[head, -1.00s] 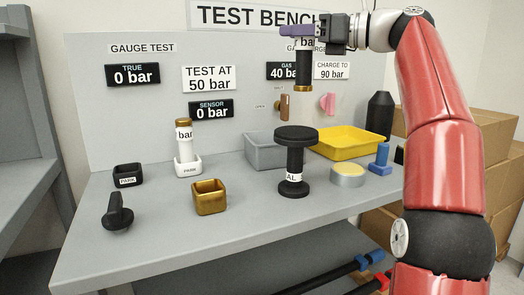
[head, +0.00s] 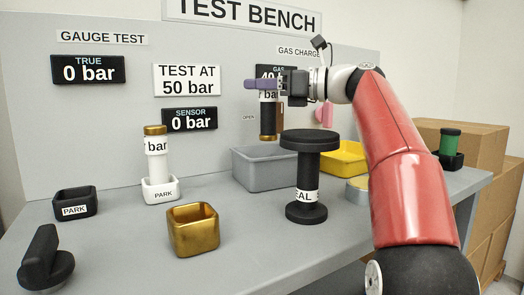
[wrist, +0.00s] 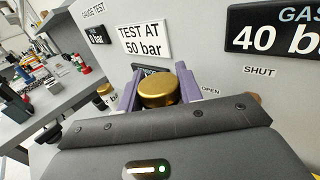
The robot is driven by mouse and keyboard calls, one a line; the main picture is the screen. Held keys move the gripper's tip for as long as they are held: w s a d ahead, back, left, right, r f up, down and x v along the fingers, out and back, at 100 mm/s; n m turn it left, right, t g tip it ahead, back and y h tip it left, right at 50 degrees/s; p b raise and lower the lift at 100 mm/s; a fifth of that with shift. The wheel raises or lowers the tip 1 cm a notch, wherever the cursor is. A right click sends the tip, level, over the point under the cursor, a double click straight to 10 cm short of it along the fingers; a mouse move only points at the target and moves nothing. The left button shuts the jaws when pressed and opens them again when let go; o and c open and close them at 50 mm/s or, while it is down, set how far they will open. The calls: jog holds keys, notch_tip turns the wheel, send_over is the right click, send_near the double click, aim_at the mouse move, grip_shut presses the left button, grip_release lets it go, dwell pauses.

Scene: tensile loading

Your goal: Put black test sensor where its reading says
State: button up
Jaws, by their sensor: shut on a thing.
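My gripper (head: 264,85) is shut on the black test sensor (head: 268,122), a black cylinder with gold ends and a white label ending in "bar". It hangs upright in the air in front of the board, above the grey bin. In the wrist view its gold top (wrist: 158,88) sits between the purple fingers. A white sensor (head: 156,165) with a gold top stands in the white PARK holder (head: 161,190). The black PARK holder (head: 75,203) is empty. The gold square socket (head: 193,230) is empty. The SENSOR display (head: 190,119) and the TRUE display (head: 89,69) both read 0 bar.
A sign (head: 186,79) reads TEST AT 50 bar. A grey bin (head: 265,170) and a yellow tray (head: 345,160) stand at the back. A black spool-shaped piece (head: 308,175) stands in front of them. A black knob (head: 45,262) is front left. The GAS display (wrist: 285,32) reads 40.

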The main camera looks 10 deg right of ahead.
aim_at(263, 125)
notch_tip(263, 125, down, 9)
jog(key=b, duration=0.4)
jog(key=shift+r, duration=0.1)
jog(key=o, duration=1.2)
jog(key=p+v, duration=0.1)
jog(key=v, duration=1.1)
